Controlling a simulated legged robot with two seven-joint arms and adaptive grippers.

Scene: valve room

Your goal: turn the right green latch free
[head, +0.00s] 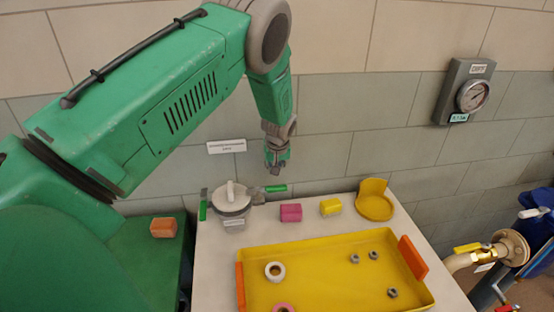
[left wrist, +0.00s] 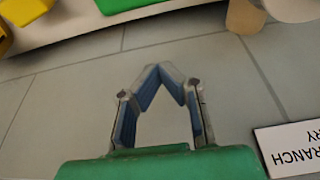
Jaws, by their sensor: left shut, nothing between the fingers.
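The right green latch (head: 275,188) sticks out to the right from the grey lidded vessel (head: 230,222) at the back of the white table. A green bar that looks like this latch shows at the top edge of the left wrist view (left wrist: 128,4). The left green latch (head: 203,211) hangs upright on the vessel's other side. My left gripper (head: 275,170) is above and behind the right latch, apart from it as far as I can tell. In the left wrist view its fingertips (left wrist: 158,68) meet, empty. My right gripper is out of view.
A pink block (head: 290,212), a yellow block (head: 330,206) and a yellow round holder (head: 374,205) stand right of the vessel. A yellow tray (head: 335,270) with rings and nuts lies in front. A wall sign (head: 226,146) is behind. A brass-valved pipe (head: 510,248) is far right.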

